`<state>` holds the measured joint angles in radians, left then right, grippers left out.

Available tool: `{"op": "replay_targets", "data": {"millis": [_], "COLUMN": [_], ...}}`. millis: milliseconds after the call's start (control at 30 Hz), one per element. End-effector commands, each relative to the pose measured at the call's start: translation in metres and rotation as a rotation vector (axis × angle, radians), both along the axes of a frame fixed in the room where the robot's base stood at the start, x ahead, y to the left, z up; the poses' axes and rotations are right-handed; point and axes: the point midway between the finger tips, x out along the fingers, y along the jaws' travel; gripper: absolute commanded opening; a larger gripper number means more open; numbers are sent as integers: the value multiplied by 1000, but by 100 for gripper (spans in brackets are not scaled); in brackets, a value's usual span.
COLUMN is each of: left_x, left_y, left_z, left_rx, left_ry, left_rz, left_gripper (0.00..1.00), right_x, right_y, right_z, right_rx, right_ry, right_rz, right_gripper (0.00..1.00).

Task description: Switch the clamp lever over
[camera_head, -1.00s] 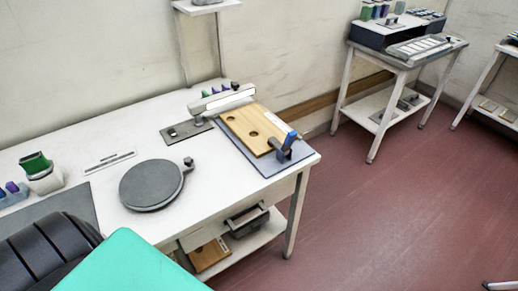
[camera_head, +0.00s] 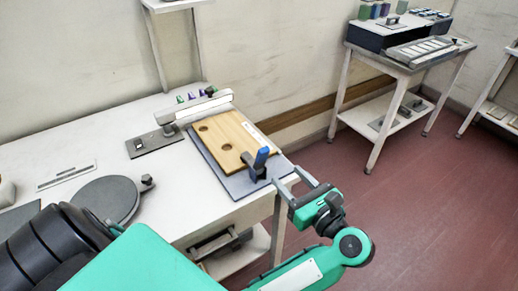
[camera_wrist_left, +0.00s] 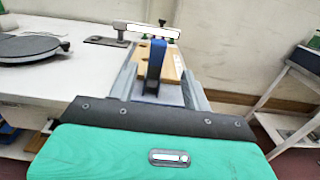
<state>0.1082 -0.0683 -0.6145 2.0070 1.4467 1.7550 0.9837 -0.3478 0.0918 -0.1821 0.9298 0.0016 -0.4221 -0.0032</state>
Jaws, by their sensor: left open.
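The clamp lever has a blue handle (camera_head: 262,157) on a dark clamp body (camera_head: 252,173). It stands upright, slightly tilted, at the near right corner of a wooden board (camera_head: 223,141) on a grey plate (camera_head: 222,180). My left gripper (camera_head: 286,175) is open and empty at the table's right edge, its fingers pointing at the lever. In the left wrist view the blue handle (camera_wrist_left: 156,58) shows between the two fingers (camera_wrist_left: 158,84). In the head view the fingertips seem just short of it; I see no contact. My right gripper is not in view.
A white arm (camera_head: 203,107) on a post stands behind the board. A round dark disc (camera_head: 106,200) lies on the white table (camera_head: 110,135) at left. A drawer handle (camera_head: 214,244) sits below the table edge. Red floor (camera_head: 420,220) is open at right.

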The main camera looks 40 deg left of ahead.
Motion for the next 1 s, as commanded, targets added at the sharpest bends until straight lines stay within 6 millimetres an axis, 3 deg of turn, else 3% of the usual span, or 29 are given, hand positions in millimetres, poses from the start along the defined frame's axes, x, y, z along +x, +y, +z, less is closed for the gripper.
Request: {"op": "replay_targets", "data": {"millis": [167, 700, 1000], "left_x": [4, 41, 50], "left_y": [14, 103, 126], "left_z": [2, 3, 1], "left_rx": [-17, -10, -15], "left_ry": [-6, -4, -5], "left_rz": [6, 5, 3], "left_gripper": [49, 49, 49], "right_x": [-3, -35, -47], "right_y": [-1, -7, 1], "right_z": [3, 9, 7], "right_rx": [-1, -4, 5], "right_ry": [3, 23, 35], "right_rz": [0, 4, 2], "right_gripper": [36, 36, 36]}}
